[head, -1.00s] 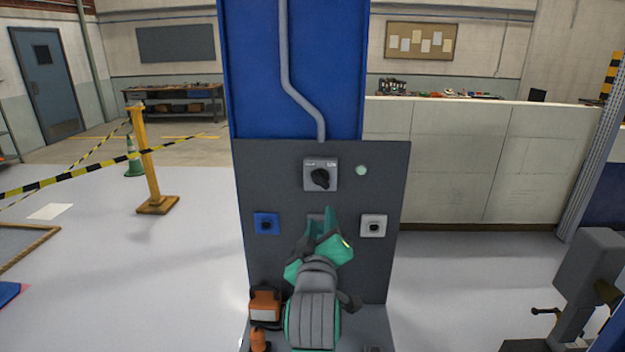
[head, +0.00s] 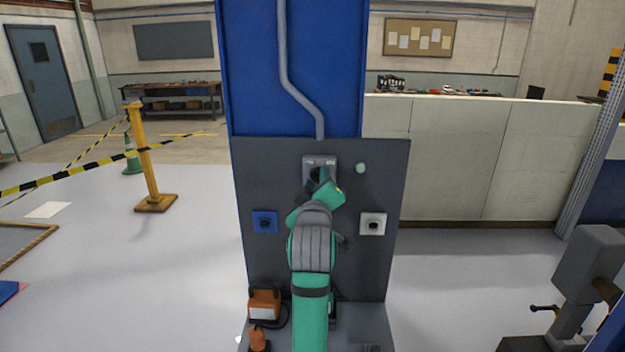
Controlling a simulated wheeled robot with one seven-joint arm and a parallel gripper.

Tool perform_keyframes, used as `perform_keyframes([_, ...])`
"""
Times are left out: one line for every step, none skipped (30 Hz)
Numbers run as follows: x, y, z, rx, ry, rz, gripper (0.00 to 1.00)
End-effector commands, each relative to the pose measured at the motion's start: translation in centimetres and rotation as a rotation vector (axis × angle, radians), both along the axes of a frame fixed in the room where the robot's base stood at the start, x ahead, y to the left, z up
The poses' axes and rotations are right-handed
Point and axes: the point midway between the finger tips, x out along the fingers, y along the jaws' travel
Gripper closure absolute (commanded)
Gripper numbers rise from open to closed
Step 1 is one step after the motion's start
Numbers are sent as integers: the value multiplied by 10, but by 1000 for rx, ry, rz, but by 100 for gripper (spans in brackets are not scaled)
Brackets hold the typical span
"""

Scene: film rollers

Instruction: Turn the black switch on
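The black switch (head: 315,173) is a rotary knob on a grey square plate (head: 329,160), high in the middle of a dark grey panel. My gripper (head: 318,178) is right at the switch and covers most of the knob. The knob's present angle is mostly hidden. A pale round lamp (head: 361,168) sits to the right of the switch plate.
A blue plate with a dark knob (head: 265,222) is lower left on the panel (head: 270,180). A white plate with a dark knob (head: 373,224) is lower right. An orange work lamp (head: 264,304) stands on the ledge below. A grey machine (head: 590,270) stands at right.

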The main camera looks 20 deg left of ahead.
Motion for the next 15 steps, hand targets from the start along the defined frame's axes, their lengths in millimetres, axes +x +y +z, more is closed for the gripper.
perform_keyframes([3,4,0,0,0,3,67])
perform_keyframes([5,5,0,0,0,4,67])
perform_keyframes([7,7,0,0,0,6,67])
perform_keyframes([7,8,0,0,0,7,67])
perform_keyframes([8,9,0,0,0,7,67])
perform_keyframes([9,9,0,0,-1,8,67])
perform_keyframes([9,10,0,0,0,8,67])
perform_keyframes([9,10,0,0,0,8,67])
perform_keyframes([9,10,0,0,0,8,67])
perform_keyframes([9,10,0,0,0,8,67])
perform_keyframes([9,10,0,0,0,8,67])
perform_keyframes([9,10,0,0,0,8,67])
perform_keyframes([9,10,0,0,-1,8,67])
perform_keyframes([9,9,0,0,-1,8,72])
perform_keyframes([9,9,0,0,-1,8,82])
